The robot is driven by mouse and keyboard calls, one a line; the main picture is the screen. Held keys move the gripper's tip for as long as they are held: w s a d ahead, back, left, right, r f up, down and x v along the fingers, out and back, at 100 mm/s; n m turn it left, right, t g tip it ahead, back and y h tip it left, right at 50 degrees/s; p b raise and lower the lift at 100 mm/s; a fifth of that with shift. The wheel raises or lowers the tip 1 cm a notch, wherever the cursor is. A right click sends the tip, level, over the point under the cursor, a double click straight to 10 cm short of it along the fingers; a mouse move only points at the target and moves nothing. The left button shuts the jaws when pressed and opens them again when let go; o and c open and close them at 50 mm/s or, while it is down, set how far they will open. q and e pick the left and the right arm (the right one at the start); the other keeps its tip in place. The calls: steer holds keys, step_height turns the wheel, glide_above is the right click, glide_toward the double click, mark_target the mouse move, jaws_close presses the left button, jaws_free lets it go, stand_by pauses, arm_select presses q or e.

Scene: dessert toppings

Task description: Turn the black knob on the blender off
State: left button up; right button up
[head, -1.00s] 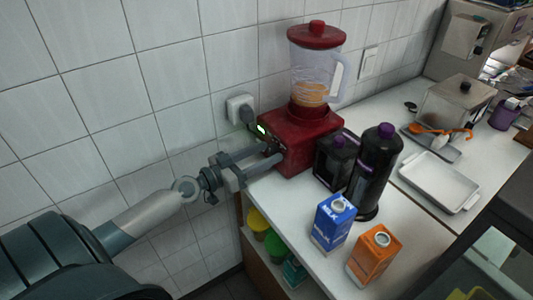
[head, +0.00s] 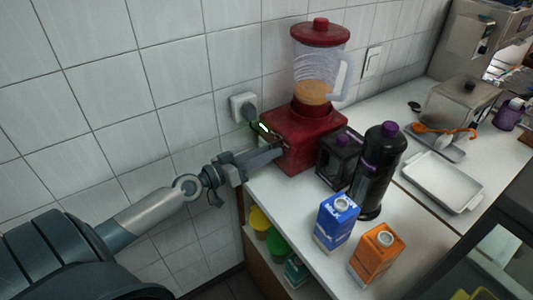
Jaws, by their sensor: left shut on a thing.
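The red blender (head: 305,145) stands on the white counter against the tiled wall, its clear jug (head: 316,75) holding some orange-brown contents under a red lid. A small green light (head: 262,127) shows on the base's left face. My left gripper (head: 272,148) comes in from the left and its fingers are at that face, closed on what appears to be the black knob. The fingers hide the knob, so its angle cannot be told. My right gripper is not in view.
A black box-shaped container (head: 338,155), a tall black bottle (head: 379,170), a blue carton (head: 335,222) and an orange carton (head: 377,252) stand right of the blender. A wall plug (head: 243,107) is behind it. A white tray (head: 442,182) lies farther right.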

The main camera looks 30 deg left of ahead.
arm_select(q)
steer(key=shift+n, duration=2.8)
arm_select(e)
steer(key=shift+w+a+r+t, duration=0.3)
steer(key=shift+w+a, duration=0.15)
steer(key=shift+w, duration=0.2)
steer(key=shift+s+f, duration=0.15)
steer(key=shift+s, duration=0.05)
arm_select(q)
steer(key=o, duration=1)
steer(key=shift+o, duration=0.2)
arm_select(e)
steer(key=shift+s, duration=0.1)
